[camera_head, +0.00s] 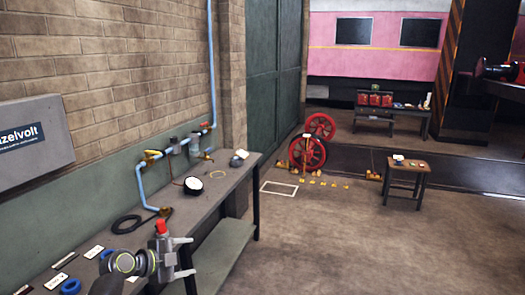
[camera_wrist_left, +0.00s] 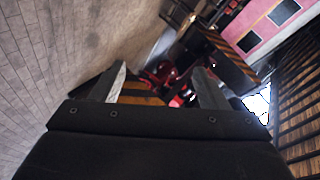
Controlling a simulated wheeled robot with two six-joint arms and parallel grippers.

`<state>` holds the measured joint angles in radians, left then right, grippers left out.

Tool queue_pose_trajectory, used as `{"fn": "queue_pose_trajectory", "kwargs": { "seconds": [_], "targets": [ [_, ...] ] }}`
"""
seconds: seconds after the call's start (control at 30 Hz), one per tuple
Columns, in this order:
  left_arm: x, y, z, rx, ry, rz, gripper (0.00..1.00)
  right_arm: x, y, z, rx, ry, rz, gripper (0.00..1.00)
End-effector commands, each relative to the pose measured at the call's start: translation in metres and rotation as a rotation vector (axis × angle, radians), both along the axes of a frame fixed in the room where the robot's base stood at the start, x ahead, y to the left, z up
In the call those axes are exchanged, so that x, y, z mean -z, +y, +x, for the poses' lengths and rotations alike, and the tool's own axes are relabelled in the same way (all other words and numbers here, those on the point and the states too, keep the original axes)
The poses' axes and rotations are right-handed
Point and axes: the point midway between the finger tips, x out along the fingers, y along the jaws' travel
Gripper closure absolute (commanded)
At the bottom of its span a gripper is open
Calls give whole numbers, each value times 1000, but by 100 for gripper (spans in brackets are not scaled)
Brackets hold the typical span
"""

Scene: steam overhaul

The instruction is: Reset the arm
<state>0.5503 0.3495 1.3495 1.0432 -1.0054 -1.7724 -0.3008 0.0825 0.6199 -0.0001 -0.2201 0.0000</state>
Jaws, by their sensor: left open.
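My left gripper (camera_head: 188,257) is in the lower left of the head view, in front of the long workbench (camera_head: 226,172). Its two pale fingers are spread apart and point right, with nothing between them. In the left wrist view the open fingers (camera_wrist_left: 160,82) frame only distant floor, a striped block and blurred red shapes. A small red-topped piece (camera_head: 160,227) shows just above the gripper; I cannot tell whether it belongs to the arm or the bench. My right gripper is in neither view.
The workbench carries a blue pipe (camera_head: 150,192), a round gauge (camera_head: 193,185), a black coil (camera_head: 127,224) and blue rings (camera_head: 70,286). Red wheels (camera_head: 307,153) stand farther back. A small wooden table (camera_head: 409,165) stands right. The floor (camera_head: 330,240) between is clear.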

Motion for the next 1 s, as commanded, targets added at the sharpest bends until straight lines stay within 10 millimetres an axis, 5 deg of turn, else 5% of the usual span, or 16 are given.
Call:
{"fn": "queue_pose_trajectory", "kwargs": {
  "seconds": [0.4, 0.87, 0.9, 1.0],
  "targets": [
    [-31, 79, 50, -636, -40, -327, 32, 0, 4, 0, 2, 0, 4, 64],
    [-109, 113, 59, -786, -306, -875, 32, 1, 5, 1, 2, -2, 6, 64],
    [-54, 119, 53, -835, -238, -849, 32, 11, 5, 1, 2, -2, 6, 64],
    [24, 127, 37, -907, -139, -814, 32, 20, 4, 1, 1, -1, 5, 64]
  ]
}}
